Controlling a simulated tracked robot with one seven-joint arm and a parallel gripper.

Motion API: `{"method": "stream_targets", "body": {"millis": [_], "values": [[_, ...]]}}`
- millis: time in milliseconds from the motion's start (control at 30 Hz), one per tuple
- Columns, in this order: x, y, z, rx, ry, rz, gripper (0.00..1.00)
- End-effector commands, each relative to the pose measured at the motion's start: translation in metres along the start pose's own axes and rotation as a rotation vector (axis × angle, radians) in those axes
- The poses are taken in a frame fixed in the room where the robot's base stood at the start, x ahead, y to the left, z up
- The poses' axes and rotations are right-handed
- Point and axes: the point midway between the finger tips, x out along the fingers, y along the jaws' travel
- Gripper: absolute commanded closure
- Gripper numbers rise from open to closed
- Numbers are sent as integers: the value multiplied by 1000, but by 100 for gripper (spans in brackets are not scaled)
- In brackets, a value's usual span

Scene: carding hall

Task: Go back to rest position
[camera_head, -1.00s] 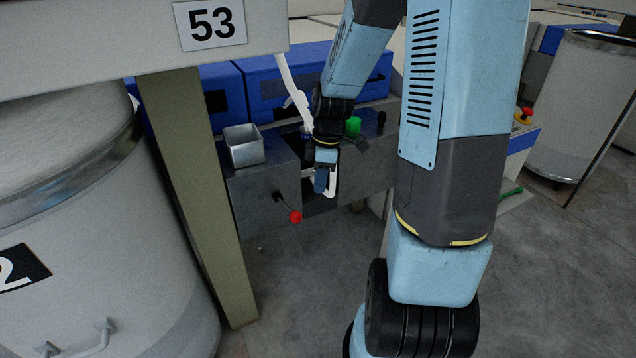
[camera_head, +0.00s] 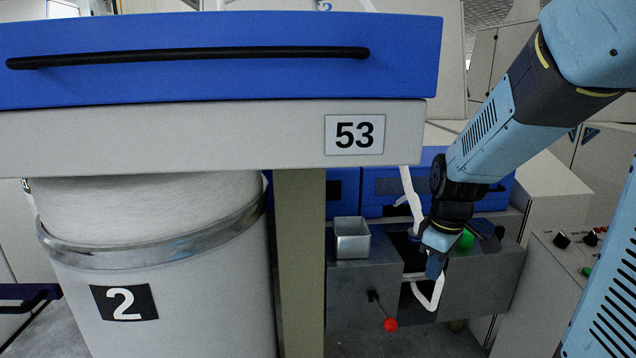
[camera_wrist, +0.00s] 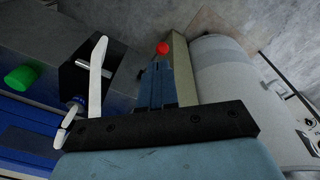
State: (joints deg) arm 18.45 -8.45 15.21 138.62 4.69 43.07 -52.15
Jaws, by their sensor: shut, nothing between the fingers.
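My gripper (camera_head: 436,266) is in front of the grey machine front in the head view, pointing down with its fingers together and nothing held. A white strand (camera_head: 412,200) hangs behind it, and a white loop (camera_head: 430,299) shows just below the fingertips. I cannot tell whether the fingers touch the loop. In the wrist view, the blue-grey fingers (camera_wrist: 158,82) are closed, and the white strand (camera_wrist: 97,80) runs to their left. My arm reaches in from the upper right in the head view.
A metal box (camera_head: 351,240) and a red-knobbed lever (camera_head: 389,324) are left of my gripper; a green knob (camera_head: 466,240) is just right. A large can marked 2 (camera_head: 180,310) and a post (camera_head: 299,270) stand left. A blue drawer (camera_head: 220,85) hangs above, and a control panel (camera_head: 568,262) stands right.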

Motion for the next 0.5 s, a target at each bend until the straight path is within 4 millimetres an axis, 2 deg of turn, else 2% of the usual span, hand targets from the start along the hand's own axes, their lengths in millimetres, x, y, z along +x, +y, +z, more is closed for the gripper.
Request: {"method": "stream_targets", "body": {"millis": [100,500], "values": [[-28,-11,5,103,25,55,100],[-104,-51,35,472,175,165,100]]}}
